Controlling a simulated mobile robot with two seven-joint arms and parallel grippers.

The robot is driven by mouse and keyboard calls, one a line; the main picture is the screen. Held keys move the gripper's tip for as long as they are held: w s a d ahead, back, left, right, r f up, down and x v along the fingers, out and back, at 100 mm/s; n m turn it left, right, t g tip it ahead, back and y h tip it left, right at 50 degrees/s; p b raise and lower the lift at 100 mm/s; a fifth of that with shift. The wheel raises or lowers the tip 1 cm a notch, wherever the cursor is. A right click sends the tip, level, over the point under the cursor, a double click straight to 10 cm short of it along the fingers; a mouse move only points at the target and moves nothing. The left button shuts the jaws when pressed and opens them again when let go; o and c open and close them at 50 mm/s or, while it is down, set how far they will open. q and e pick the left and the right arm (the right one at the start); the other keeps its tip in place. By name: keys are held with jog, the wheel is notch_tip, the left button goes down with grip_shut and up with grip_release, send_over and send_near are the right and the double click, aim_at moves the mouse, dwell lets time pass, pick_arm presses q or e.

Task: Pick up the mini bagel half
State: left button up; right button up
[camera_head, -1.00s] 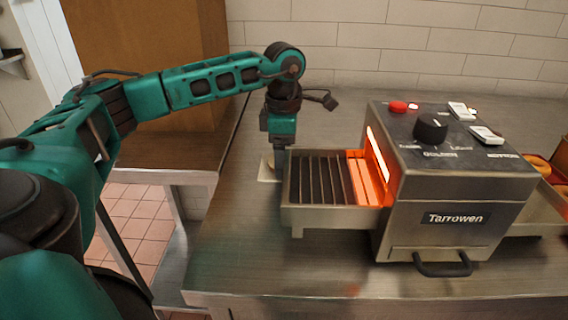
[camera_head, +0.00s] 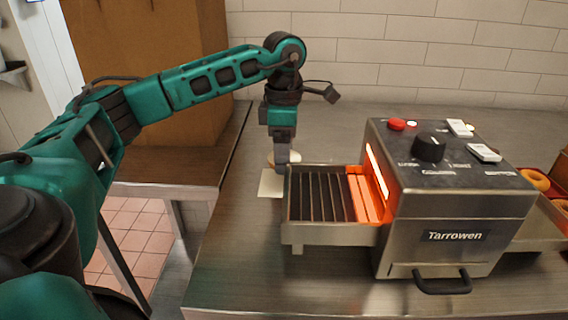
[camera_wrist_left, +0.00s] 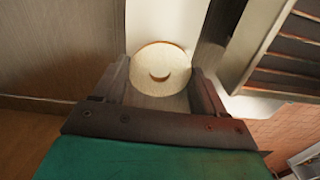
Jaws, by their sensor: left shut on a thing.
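The mini bagel half (camera_wrist_left: 160,72) is a pale, round slice with a small dark crescent at its centre hole. It sits between the two fingers of my left gripper (camera_wrist_left: 162,88) in the left wrist view. In the head view my left gripper (camera_head: 281,161) points down just left of the toaster's feed rack, shut on the bagel half, whose pale edge shows beside the fingers. The bagel half appears to be above a white square board (camera_head: 271,185) on the counter. My right gripper is not in view.
A steel conveyor toaster (camera_head: 450,205) marked Tarrowen has a glowing opening and a slatted feed rack (camera_head: 318,195) close to my gripper's right. Bagels (camera_head: 534,179) lie at the far right. The steel counter (camera_head: 235,255) is clear in front.

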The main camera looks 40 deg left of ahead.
pick_arm(q)
notch_tip(320, 180, up, 15)
jog(key=p, duration=0.4)
jog(key=shift+r+p, duration=0.15)
jog(key=shift+p, duration=0.15)
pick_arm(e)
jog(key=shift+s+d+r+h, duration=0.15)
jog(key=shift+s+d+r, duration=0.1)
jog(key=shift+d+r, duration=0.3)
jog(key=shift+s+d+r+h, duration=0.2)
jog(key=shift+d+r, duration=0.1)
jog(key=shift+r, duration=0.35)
pick_arm(q)
jog(key=shift+s, duration=0.1)
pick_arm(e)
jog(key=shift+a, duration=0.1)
